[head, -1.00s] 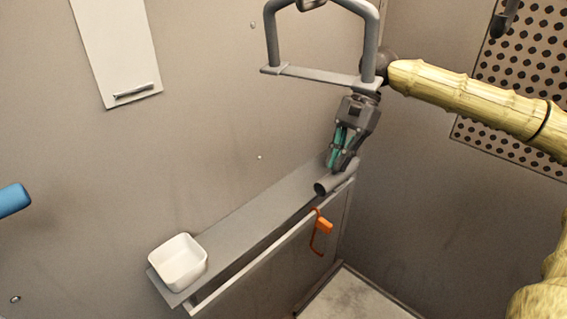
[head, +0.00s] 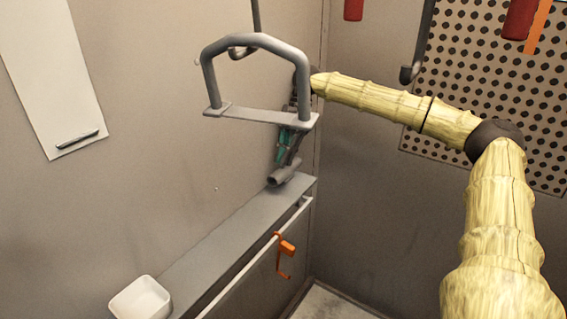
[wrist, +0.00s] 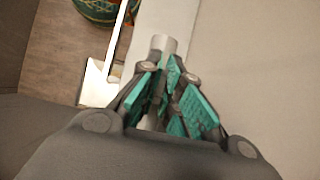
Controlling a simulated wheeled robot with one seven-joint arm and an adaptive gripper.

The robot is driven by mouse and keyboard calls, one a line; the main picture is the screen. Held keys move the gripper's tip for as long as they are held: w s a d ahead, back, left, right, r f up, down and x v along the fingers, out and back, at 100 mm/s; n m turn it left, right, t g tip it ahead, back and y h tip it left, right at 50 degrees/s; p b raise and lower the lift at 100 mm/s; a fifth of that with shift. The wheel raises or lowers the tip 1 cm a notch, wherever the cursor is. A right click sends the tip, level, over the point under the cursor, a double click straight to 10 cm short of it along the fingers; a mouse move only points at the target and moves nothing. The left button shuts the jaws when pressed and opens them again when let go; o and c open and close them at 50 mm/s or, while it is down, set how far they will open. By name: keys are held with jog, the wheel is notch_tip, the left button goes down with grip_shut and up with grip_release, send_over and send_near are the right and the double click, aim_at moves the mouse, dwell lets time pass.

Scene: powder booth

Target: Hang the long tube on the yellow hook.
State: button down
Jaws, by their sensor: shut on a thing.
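My gripper (head: 283,165) points down at the far end of the grey shelf, partly behind a hanging metal frame. It is shut on a grey tube (head: 279,180); in the wrist view, the tube's pale round end (wrist: 163,42) sticks out beyond the teal finger pads. The tube is at or just above the shelf; I cannot tell whether it touches. Much of it is hidden by the fingers. I see no clearly yellow hook. An orange hook (head: 286,247) hangs on the shelf's front rail, and a dark grey hook (head: 408,73) hangs at upper right.
The grey shelf (head: 225,237) runs along the wall, with a white bin (head: 141,299) at its near end. The grey bent-tube frame (head: 255,115) hangs in front of my wrist. A perforated panel (head: 480,110) and red objects (head: 520,18) are at upper right.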

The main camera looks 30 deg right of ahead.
jog(key=shift+w+d, duration=0.35)
jog(key=shift+w, duration=0.15)
jog(key=shift+f+p, duration=0.45)
jog(key=shift+f, duration=1.3)
jog(key=c, duration=1.6)
grip_release()
jog(key=shift+f, duration=0.1)
jog(key=b+v, duration=0.1)
jog(key=v, duration=1.1)
jog(key=shift+s, duration=0.1)
jog(key=shift+a, duration=0.1)
